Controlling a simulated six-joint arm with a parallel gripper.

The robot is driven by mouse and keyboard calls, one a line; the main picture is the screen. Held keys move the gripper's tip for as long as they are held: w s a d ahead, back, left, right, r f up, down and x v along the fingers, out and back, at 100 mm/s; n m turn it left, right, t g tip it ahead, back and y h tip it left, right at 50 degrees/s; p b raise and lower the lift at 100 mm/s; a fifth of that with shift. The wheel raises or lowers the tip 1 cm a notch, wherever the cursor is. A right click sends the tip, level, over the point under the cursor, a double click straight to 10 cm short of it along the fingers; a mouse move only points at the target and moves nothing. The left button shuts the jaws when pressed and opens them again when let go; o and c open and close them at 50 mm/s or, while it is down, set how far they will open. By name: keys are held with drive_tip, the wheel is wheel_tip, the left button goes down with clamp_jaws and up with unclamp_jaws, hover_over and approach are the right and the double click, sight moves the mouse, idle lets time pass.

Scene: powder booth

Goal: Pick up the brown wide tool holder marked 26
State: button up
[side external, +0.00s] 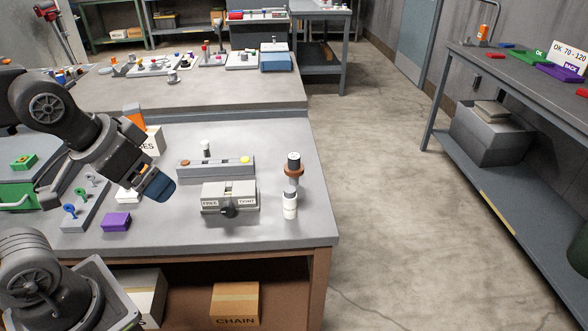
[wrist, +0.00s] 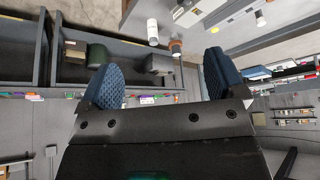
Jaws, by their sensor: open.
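I cannot read the number. In the wrist view a brown piece (wrist: 176,47) shows between and beyond the fingers, beside a white cylinder. My gripper (side external: 160,186), with blue finger pads, is above the left part of the bench, well left of the holder. In the wrist view my gripper (wrist: 163,78) has its fingers wide apart with nothing between them.
A white cylinder (side external: 290,206) stands just in front of the holder. A grey fixture (side external: 229,195) and a long grey rack (side external: 215,169) lie between my gripper and the holder. A purple block (side external: 116,222) lies at left. The bench's right edge is clear.

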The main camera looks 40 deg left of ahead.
drive_tip(key=n+g+y, duration=0.1)
drive_tip(key=n, duration=0.2)
hover_over(294, 156)
drive_tip(key=s+d, duration=0.2)
drive_tip(key=s, duration=0.3)
wheel_tip(294, 156, down, 7)
drive_tip(key=x, duration=0.8)
drive_tip(key=shift+w+a+f, duration=0.3)
drive_tip(key=shift+w+a, duration=0.05)
drive_tip(key=shift+a+x, duration=0.15)
drive_tip(key=shift+x, duration=1.3)
drive_tip(key=shift+a+x, duration=0.1)
drive_tip(key=shift+x, duration=1.4)
drive_tip(key=shift+r, duration=0.1)
drive_tip(key=c, duration=1.2)
